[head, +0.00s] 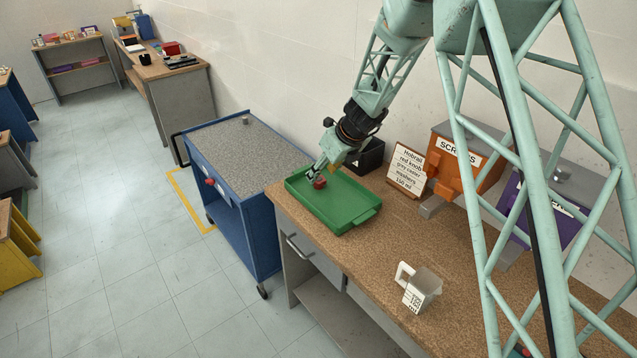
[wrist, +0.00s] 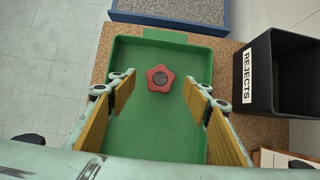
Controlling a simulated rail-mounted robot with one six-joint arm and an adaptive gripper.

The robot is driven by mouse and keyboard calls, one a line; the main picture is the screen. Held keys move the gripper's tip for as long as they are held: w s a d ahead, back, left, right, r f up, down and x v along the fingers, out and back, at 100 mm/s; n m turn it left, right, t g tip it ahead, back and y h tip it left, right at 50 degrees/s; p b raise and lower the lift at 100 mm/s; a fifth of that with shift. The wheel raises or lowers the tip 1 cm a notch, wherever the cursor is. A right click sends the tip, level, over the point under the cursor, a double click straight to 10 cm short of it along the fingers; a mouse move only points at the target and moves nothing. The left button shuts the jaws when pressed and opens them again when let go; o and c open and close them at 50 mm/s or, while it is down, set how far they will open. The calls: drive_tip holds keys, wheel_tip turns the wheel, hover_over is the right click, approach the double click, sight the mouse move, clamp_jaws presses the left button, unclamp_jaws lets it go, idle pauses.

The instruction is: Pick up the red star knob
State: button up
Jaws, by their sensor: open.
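The red star knob (wrist: 160,78) lies in the green tray (wrist: 130,142), toward its far end in the wrist view. It has a dark round centre. In the head view the knob (head: 320,183) shows as a small red spot near the tray's left corner. My gripper (wrist: 161,92) is open, with its yellow-padded fingers apart on either side. The knob shows between and just beyond the fingertips, with nothing held. In the head view my gripper (head: 314,175) is low over the tray, close beside the knob. The exact gap in height is hard to tell.
A black REJECTS bin (wrist: 285,75) stands right of the tray. A sign card (head: 408,168), an orange SCREWS bin (head: 462,165) and a purple bin (head: 540,212) stand along the wall. A measuring jug (head: 422,290) is on the bench. A blue cart (head: 240,205) adjoins the bench.

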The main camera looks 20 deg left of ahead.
sight(319, 179)
drive_tip(key=shift+f, duration=0.1)
drive_tip(key=shift+b+x, duration=0.45)
drive_tip(key=shift+x, duration=2.1)
drive_tip(key=shift+c, duration=0.2)
drive_tip(key=c, duration=0.9)
